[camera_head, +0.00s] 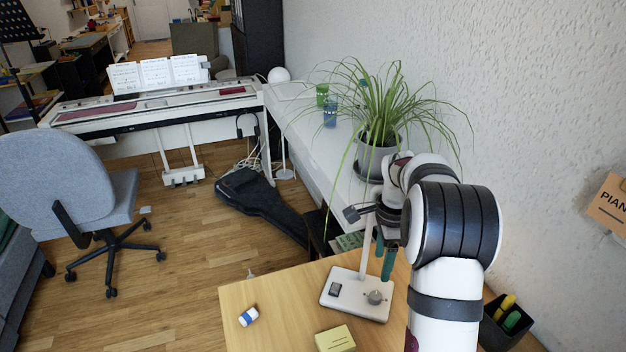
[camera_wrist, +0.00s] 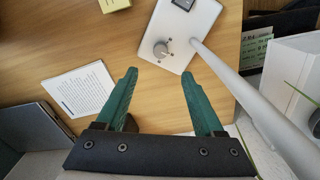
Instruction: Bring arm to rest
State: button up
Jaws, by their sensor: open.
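My arm (camera_head: 445,270) rises from the wooden desk at the right of the head view and bends over toward the back. My gripper (camera_wrist: 159,74) is open and empty in the wrist view, its two green fingers spread apart. In the head view, a green finger shows beside the pole of a white device with a base (camera_head: 345,302) and knob, but the arm hides much of the gripper. In the wrist view the device's base (camera_wrist: 190,22) lies beyond the fingertips, and its pole runs down past the right finger.
A yellow note pad (camera_head: 335,339) and a small blue-and-white bottle (camera_head: 248,316) are on the desk (camera_head: 285,290). A black pen holder (camera_head: 503,325) stands right of my arm. A potted plant (camera_head: 375,160) is behind it. A printed sheet (camera_wrist: 80,92) lies left in the wrist view.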

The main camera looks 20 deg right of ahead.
jog(key=s+a+r+n, duration=0.4)
jog(key=s+a, duration=0.1)
jog(key=a, duration=0.2)
jog(key=s+a+r+n, duration=0.3)
jog(key=s+a+r, duration=0.1)
jog(key=a, duration=0.4)
jog(key=s+a+n+y, duration=0.1)
jog(key=s+a+n, duration=0.3)
jog(key=s, duration=0.5)
jog(key=s+a+f+n, duration=0.1)
jog(key=s+a+n, duration=0.4)
jog(key=s, duration=0.4)
jog(key=shift+s+a+y, duration=0.15)
jog(key=shift+a+y, duration=0.25)
jog(key=shift+a, duration=0.3)
